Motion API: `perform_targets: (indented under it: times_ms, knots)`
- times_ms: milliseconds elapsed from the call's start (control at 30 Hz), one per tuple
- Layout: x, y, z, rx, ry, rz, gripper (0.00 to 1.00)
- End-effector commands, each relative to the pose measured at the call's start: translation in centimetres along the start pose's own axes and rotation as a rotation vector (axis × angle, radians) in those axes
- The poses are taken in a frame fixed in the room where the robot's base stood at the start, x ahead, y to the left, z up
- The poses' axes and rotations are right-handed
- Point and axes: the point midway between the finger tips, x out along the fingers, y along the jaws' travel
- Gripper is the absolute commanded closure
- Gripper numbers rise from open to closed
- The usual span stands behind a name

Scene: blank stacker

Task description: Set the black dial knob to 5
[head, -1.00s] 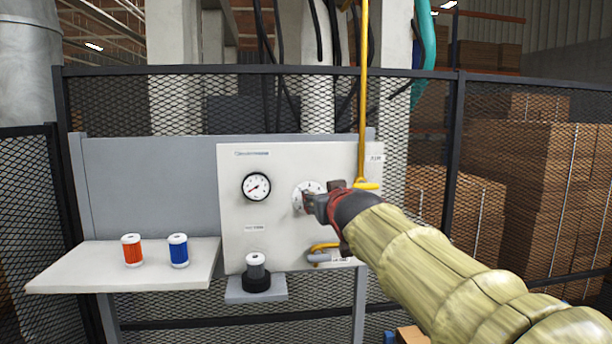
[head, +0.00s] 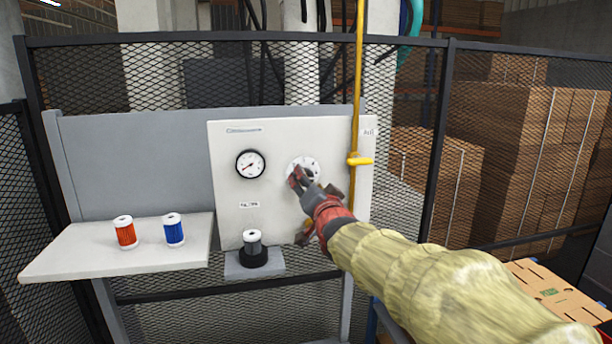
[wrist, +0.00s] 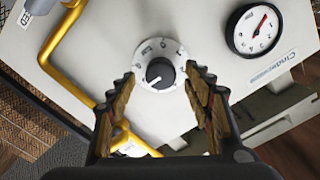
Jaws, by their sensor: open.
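The black dial knob (wrist: 159,74) sits on a round white dial plate with printed numbers, on the pale panel. In the wrist view its white pointer mark points to the lower left; the numbers are too small to read surely. My gripper (wrist: 160,95) is open, with one finger on each side of the knob's lower part, and no clear contact shows. In the head view my gripper (head: 301,182) is in front of the dial plate (head: 303,166) and hides the knob.
A round gauge (head: 250,164) is left of the dial. A yellow pipe (head: 357,110) with a yellow handle runs close on the right. An orange-banded spool (head: 125,232) and a blue-banded spool (head: 174,230) stand on the left shelf.

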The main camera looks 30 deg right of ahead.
Motion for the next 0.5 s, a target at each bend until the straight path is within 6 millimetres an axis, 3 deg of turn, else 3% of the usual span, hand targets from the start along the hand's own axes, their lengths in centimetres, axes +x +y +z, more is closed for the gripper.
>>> perform_targets:
  times_ms: [200, 500]
  knots:
    - [2.4, -0.1, -0.1, 0.0, -0.001, 0.0, 0.49]
    - [3.2, 0.0, 0.0, -0.001, 0.0, -0.001, 0.49]
